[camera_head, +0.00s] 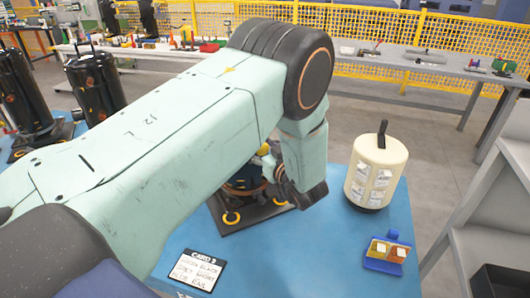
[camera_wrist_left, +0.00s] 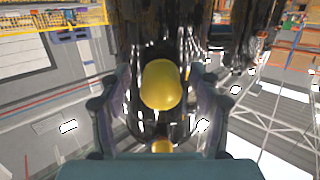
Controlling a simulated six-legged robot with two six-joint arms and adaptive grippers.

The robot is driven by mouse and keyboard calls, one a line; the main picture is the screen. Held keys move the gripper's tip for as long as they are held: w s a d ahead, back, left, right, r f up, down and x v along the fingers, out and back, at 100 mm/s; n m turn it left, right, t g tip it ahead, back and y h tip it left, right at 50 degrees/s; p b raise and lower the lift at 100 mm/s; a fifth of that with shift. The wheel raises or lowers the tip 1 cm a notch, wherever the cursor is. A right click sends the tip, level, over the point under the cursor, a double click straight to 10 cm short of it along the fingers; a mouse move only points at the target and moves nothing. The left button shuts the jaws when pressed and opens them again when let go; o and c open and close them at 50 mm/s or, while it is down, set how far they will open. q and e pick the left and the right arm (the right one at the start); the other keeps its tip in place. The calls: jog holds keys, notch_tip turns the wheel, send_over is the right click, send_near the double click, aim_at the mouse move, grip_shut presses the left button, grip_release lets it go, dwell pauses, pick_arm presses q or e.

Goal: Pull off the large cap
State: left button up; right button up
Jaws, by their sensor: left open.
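The large yellow cap (camera_wrist_left: 161,84) sits on a glossy black compressor (camera_wrist_left: 155,30) in the left wrist view. A smaller yellow cap (camera_wrist_left: 163,147) shows below it. My left gripper (camera_wrist_left: 160,90) is open, with one finger on each side of the large cap and a visible gap on both sides. In the head view my left arm hides most of the compressor (camera_head: 242,185), which stands on a dark base plate. A bit of yellow (camera_head: 263,149) shows beside the arm; I cannot tell which cap it is. My right gripper is not in view.
On the blue table (camera_head: 320,250) stand a cream canister (camera_head: 376,172) with labels, a blue holder (camera_head: 387,252) with orange and yellow pieces, and a card (camera_head: 195,270). More black compressors (camera_head: 95,85) stand at the left. A grey shelf (camera_head: 490,225) is at the right.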

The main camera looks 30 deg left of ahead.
pick_arm(q)
jog(key=shift+a+f, duration=0.1)
jog(key=shift+a, duration=0.15)
jog(key=shift+c, duration=0.5)
jog(key=shift+d, duration=0.15)
jog(key=c, duration=0.6)
grip_shut()
